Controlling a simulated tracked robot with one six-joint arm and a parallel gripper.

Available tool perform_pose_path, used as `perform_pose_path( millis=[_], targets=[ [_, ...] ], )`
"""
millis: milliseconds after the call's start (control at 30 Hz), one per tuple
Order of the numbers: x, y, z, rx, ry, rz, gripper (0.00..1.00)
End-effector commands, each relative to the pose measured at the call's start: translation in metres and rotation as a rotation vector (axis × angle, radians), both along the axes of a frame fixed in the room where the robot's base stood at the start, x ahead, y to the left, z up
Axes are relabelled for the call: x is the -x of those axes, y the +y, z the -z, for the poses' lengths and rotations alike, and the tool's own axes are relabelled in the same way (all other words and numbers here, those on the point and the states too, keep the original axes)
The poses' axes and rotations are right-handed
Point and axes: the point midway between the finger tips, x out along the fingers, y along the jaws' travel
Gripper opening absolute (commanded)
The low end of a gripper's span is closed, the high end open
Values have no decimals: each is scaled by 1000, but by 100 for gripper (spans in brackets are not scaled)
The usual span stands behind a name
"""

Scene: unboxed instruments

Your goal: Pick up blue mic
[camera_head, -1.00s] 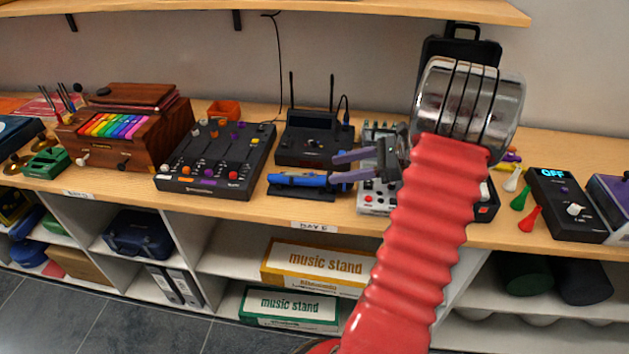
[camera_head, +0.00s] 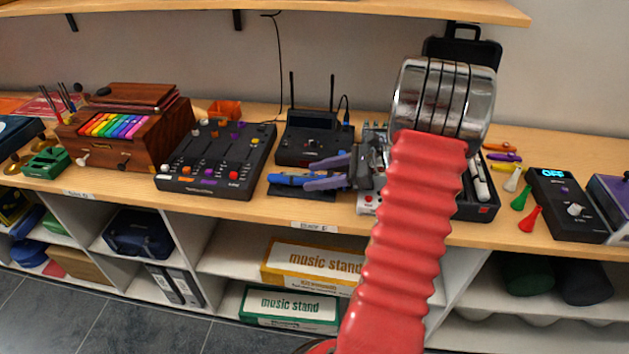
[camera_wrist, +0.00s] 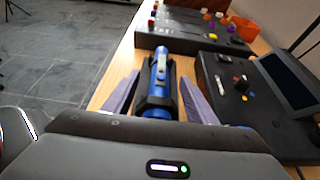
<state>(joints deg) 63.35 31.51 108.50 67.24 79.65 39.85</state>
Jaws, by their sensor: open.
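The blue mic (camera_head: 287,179) lies in a black cradle (camera_head: 292,194) at the front of the wooden counter. My gripper (camera_head: 312,177) is open at the mic's right end, its purple fingers reaching left along it and hiding part of it. In the wrist view the blue mic (camera_wrist: 160,72) points away from me in the dark cradle (camera_wrist: 150,104). The open fingers of my gripper (camera_wrist: 158,98) stand on either side of the mic and cradle, with gaps visible between.
A black wireless receiver (camera_head: 314,138) with two antennas stands just behind the mic. A black mixer (camera_head: 217,160) with colored knobs stands to the left. A grey device (camera_head: 367,201) sits right, partly behind my arm. The counter's front edge (camera_head: 290,217) is close.

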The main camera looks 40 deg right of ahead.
Motion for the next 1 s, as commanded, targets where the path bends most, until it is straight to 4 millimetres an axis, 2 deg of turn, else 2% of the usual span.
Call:
perform_pose_path(
  millis=[133,667,1000],
  targets=[
    [-8,7,5,1,1,0,52],
    [-8,7,5,1,1,1,52],
    [-8,7,5,1,1,1,28]
  ],
)
